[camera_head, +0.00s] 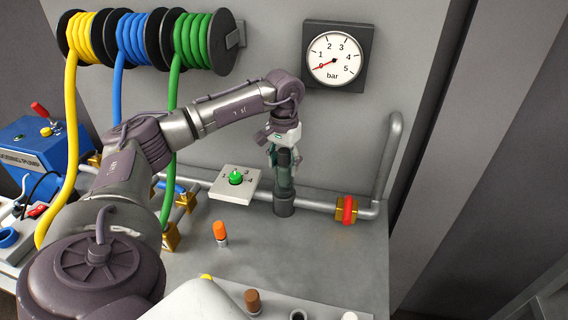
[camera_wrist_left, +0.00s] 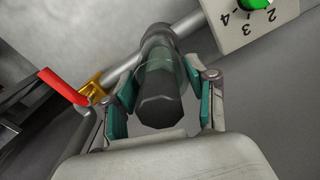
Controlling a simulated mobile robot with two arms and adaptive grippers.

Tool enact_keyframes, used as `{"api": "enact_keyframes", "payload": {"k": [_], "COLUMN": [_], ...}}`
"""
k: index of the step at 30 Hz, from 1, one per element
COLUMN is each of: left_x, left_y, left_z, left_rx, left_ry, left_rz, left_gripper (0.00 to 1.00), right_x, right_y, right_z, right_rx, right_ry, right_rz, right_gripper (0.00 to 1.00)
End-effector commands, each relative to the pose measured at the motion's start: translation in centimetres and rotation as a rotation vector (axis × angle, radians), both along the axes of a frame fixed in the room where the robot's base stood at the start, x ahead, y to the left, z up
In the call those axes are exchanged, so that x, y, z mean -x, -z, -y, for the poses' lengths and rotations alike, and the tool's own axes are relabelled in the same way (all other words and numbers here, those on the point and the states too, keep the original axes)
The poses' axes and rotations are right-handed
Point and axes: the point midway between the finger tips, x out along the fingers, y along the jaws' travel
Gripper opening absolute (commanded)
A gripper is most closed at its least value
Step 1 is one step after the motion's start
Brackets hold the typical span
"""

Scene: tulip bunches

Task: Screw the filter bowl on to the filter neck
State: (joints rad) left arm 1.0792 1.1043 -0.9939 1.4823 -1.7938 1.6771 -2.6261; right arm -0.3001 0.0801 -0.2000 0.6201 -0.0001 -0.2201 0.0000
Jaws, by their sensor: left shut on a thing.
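My left gripper (camera_head: 284,160) points down above the pipe and is shut on the filter bowl (camera_head: 285,178). The bowl is a see-through greenish cup with a dark core. In the left wrist view the bowl (camera_wrist_left: 160,95), with its dark hexagonal end towards the camera, sits between the teal finger pads of the left gripper (camera_wrist_left: 165,85). The grey filter neck (camera_head: 284,206) stands on the pipe directly under the bowl, roughly in line with it. The bowl's lower edge meets the neck in the picture; whether the threads engage cannot be told. My right gripper is not in view.
A white selector plate (camera_head: 236,183) with a green knob is left of the neck. A brass valve with a red handle (camera_head: 349,210) is to its right. A gauge (camera_head: 334,56) hangs above. An orange-capped piece (camera_head: 220,231) stands in front on the grey bench.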

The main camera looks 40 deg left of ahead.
Motion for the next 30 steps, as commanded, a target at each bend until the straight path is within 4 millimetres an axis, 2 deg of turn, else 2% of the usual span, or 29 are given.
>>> {"api": "enact_keyframes", "payload": {"k": [5, 6, 11, 22, 30], "left_x": [0.0, 0.0, 0.0, 0.0, 0.0], "left_y": [0.0, 0.0, 0.0, -0.1, -1.6], "left_z": [0.0, 0.0, 0.0, 0.0, 0.0], "left_rx": [0.000, 0.000, 0.000, 0.000, 0.000], "left_ry": [0.010, 0.009, 0.008, 0.007, 0.007], "left_rz": [0.000, 0.000, 0.000, 0.000, 0.001], "left_gripper": [0.18, 0.60, 0.86, 0.86, 0.86], "right_x": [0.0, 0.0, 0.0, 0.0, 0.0], "right_y": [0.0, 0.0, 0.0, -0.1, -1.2], "right_z": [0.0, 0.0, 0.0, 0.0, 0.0], "right_rx": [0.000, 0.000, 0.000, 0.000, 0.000], "right_ry": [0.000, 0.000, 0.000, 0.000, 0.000], "right_rz": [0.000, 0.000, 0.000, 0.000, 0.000], "right_gripper": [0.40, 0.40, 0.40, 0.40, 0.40]}}
